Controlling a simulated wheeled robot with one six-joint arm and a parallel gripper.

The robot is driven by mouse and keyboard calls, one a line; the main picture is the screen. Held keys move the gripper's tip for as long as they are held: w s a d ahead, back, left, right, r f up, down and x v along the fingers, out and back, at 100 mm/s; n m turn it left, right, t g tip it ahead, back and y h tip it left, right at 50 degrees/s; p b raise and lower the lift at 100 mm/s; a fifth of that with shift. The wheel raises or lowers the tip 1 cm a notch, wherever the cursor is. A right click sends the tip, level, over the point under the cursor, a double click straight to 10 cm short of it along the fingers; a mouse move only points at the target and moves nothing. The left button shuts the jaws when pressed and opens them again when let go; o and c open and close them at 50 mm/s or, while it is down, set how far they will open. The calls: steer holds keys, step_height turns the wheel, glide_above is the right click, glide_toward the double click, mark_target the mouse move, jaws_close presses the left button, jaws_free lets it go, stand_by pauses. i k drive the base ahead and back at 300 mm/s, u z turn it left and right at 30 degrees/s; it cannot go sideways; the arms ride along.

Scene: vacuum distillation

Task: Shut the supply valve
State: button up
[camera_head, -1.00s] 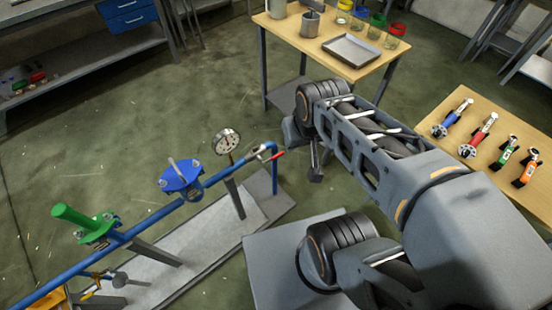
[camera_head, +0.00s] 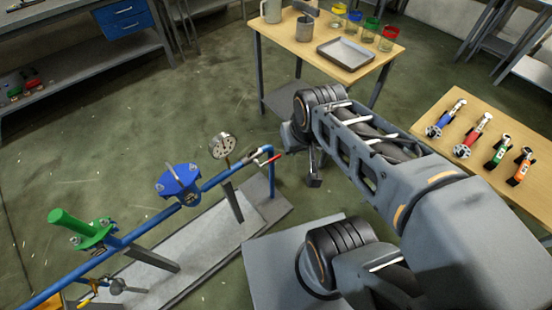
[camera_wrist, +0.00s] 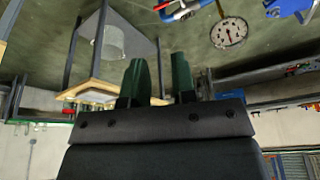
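A blue pipe (camera_head: 128,237) runs along the lower left in the head view. It carries a blue flanged valve (camera_head: 180,184), a green valve with a thick green handle (camera_head: 78,226), a red-tipped lever (camera_head: 268,160) at its far end and a small yellow-handled tap (camera_head: 92,289). I cannot tell which is the supply valve. My gripper (camera_head: 313,181) points down, right of the red lever and apart from it. In the wrist view its two green fingers (camera_wrist: 160,78) are apart with nothing between them. The red lever (camera_wrist: 186,14) shows at the top there.
A round gauge (camera_head: 222,146) stands up from the pipe. A wooden table (camera_head: 300,45) behind holds a tray (camera_head: 346,51) and several jars. A second wooden table (camera_head: 480,185) at the right holds several coloured hand valves. Green floor lies clear between pipe and back table.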

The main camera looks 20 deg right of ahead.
mark_target(277, 157)
steer(key=u, duration=0.05)
steer(key=k, duration=0.4)
steer(key=z, duration=0.55)
steer(key=i, duration=0.7)
steer(key=u, duration=1.55)
